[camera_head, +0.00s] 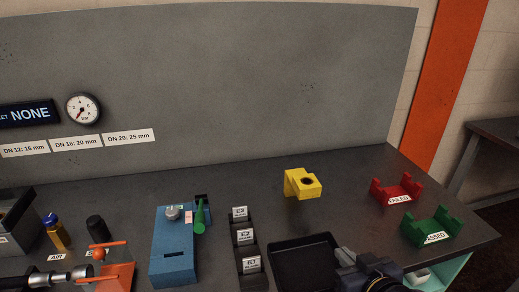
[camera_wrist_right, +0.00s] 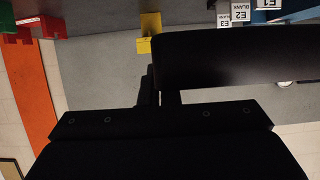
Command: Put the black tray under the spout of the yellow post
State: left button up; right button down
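The black tray (camera_head: 305,265) is at the front middle of the bench in the head view, nearer to me than the yellow post (camera_head: 303,184). The post has a dark round hole in its top. My right gripper (camera_head: 345,257) is at the tray's right edge, its fingers close together on the tray's wall. In the right wrist view the tray (camera_wrist_right: 235,60) is a large dark slab at my right gripper (camera_wrist_right: 158,85), and the yellow post (camera_wrist_right: 150,30) shows beyond it. I cannot tell whether the tray touches the bench. My left gripper is out of view.
Black block holders with labels (camera_head: 245,240) stand just left of the tray. A blue box (camera_head: 174,247) is further left. A red cradle (camera_head: 396,190) and green cradle (camera_head: 431,228) stand to the right. Bare bench lies between tray and post.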

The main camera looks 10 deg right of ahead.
aim_at(303, 213)
jog(key=k+l, duration=0.1)
jog(key=k, duration=0.9)
